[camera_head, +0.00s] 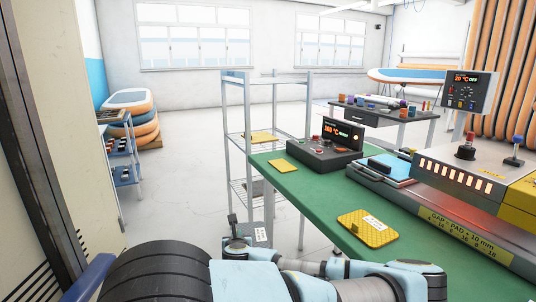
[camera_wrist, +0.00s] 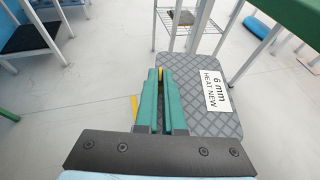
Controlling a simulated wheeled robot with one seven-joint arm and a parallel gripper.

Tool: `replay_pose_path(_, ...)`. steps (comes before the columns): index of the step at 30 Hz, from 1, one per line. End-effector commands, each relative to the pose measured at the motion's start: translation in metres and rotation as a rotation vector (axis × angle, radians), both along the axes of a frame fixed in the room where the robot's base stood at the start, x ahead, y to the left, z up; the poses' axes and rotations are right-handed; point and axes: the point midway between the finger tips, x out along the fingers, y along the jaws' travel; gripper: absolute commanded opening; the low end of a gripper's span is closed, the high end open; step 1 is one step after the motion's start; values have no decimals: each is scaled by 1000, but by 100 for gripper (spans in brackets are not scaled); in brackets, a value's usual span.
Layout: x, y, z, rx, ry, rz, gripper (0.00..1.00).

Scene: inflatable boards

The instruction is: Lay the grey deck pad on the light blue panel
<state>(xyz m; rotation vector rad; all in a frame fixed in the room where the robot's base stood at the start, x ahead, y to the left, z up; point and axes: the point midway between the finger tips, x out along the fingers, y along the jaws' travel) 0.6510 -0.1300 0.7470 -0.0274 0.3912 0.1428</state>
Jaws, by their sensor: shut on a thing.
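The grey deck pad (camera_wrist: 192,68) has a diamond pattern and a white label reading "6 mm HEAT NEW". My gripper (camera_wrist: 160,75) is shut on the grey pad near its left side in the wrist view, its green fingers together. The pad hangs above the floor, clear of the table. In the head view the pad (camera_head: 252,233) and my gripper (camera_head: 235,235) are low, left of the green table. The light blue panel (camera_head: 391,168) lies flat on the machine at the table's right, partly under a dark block; my gripper is far from it.
A yellow pad (camera_head: 368,228) with a label and a smaller yellow pad (camera_head: 283,166) lie on the green table (camera_head: 310,190). A control box (camera_head: 325,150) and a machine with a glowing front (camera_head: 450,180) stand there too. A wire shelf (camera_head: 237,120) stands behind.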

Motion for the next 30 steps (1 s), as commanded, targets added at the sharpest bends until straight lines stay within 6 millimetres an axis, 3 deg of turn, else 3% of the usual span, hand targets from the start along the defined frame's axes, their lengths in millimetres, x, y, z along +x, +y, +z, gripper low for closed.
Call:
replay_pose_path(9,4,1,6,-1,0,-136,0)
replay_pose_path(21,-80,0,-27,-2,3,-145,0)
replay_pose_path(30,-88,0,-28,3,2,-149,0)
